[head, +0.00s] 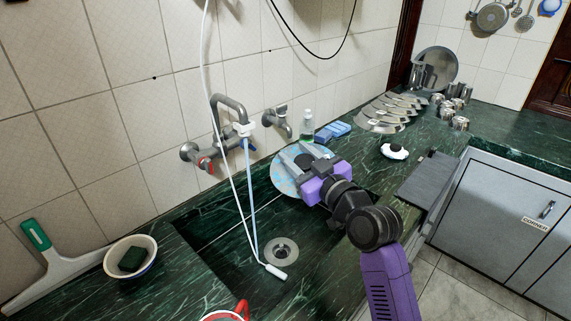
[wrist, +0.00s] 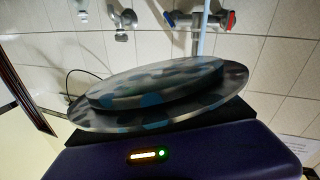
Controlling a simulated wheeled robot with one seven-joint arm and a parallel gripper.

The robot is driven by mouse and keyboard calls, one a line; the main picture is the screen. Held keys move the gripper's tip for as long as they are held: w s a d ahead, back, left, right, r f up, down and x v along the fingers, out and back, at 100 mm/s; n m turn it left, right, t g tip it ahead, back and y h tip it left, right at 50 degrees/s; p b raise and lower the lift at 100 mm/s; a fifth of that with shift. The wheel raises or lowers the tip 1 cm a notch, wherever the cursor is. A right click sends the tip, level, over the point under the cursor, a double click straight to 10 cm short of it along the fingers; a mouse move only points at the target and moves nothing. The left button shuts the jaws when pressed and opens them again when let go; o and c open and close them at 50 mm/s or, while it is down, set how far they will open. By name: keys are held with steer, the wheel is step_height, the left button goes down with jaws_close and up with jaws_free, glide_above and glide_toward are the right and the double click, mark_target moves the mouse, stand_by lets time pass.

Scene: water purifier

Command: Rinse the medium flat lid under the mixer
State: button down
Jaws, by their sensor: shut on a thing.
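The medium flat lid (head: 283,183) is a round disc with a mottled grey and light-blue surface. It is held over the right part of the sink, to the right of the mixer. My gripper (head: 300,165) is shut on it and covers part of it. In the wrist view the lid (wrist: 150,90) fills the middle, seen nearly edge-on. The mixer (head: 228,110) is a grey wall tap with a red and a blue handle. It also shows at the top of the wrist view (wrist: 198,20). I cannot see any water running.
The dark green sink holds a round drain (head: 281,250) and a hanging white hose (head: 275,271). A soap bottle (head: 307,127) and blue sponges (head: 332,131) stand behind my gripper. A bowl (head: 130,257) and squeegee (head: 60,270) are at left. Several metal lids (head: 385,118) stand at the back right.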

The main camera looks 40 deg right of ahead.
steer(key=shift+a+f, duration=0.25)
steer(key=shift+a, duration=0.3)
steer(key=shift+w+a+f+y, duration=0.1)
steer(key=shift+a+f+y, duration=0.1)
steer(key=shift+f+y, duration=0.15)
steer(key=shift+r+g+p, duration=0.25)
steer(key=shift+g+p, duration=0.05)
steer(key=shift+p, duration=0.3)
steer(key=shift+p, duration=0.5)
steer(key=shift+w+r+m+y+p, duration=0.1)
steer(key=shift+m+y+p, duration=0.25)
steer(key=shift+p, duration=0.85)
steer(key=m+g+p, duration=0.1)
steer(key=p, duration=0.1)
steer(key=shift+d+f+p, duration=0.15)
steer(key=shift+f+p, duration=0.05)
steer(key=shift+p, duration=0.1)
steer(key=shift+f, duration=0.1)
steer(key=shift+f+p, duration=0.25)
steer(key=shift+p, duration=0.15)
